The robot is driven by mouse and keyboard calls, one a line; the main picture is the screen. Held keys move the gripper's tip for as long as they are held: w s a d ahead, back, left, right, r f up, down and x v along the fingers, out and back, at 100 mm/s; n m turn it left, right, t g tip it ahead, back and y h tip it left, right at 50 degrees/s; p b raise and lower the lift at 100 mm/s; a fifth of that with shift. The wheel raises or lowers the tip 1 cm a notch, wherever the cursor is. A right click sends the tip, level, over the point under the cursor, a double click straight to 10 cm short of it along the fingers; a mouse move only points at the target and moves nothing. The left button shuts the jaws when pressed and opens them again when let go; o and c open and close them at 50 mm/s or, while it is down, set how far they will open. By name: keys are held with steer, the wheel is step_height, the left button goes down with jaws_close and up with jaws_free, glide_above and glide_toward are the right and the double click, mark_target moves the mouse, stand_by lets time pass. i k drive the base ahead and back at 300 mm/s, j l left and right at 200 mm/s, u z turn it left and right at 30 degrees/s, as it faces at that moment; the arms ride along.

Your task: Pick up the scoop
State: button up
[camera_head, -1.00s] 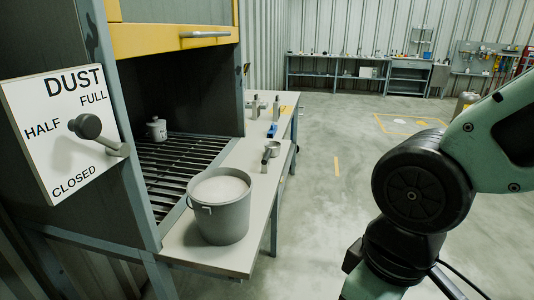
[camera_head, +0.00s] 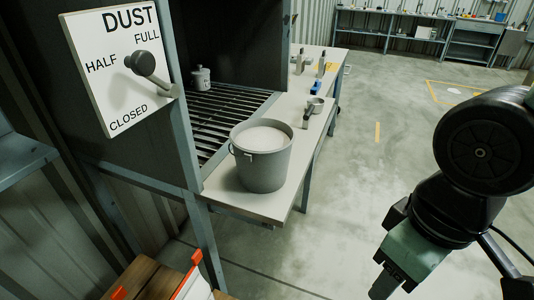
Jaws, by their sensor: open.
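A small grey metal scoop (camera_head: 315,104) with a round cup lies on the light bench top (camera_head: 225,190), to the right of and behind the bucket. Its dark handle (camera_head: 306,118) points toward the front. Nothing touches it that I can see. A grey bucket (camera_head: 262,168) filled nearly to the rim with pale powder stands on the bench near its front edge. My arm (camera_head: 485,140) shows at the right, apart from the bench and the scoop.
A dust lever (camera_head: 142,64) on a sign sits left of the cabinet. A lidded pot (camera_head: 200,78) stands on the slatted grate (camera_head: 215,115). A blue item (camera_head: 315,87) and metal fittings lie farther along the bench. A wooden pallet (camera_head: 150,281) is below left. Floor right of the bench is clear.

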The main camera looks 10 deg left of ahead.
mark_target(311, 112)
steer(key=u, duration=1)
steer(key=z, duration=0.8)
steer(key=i+l, duration=0.3)
steer(key=i, duration=0.2)
steer(key=i+l, duration=0.35)
steer(key=i, duration=0.2)
steer(key=i+l, duration=0.3)
steer(key=i, duration=0.2)
steer(key=i+l, duration=0.3)
steer(key=i, duration=0.2)
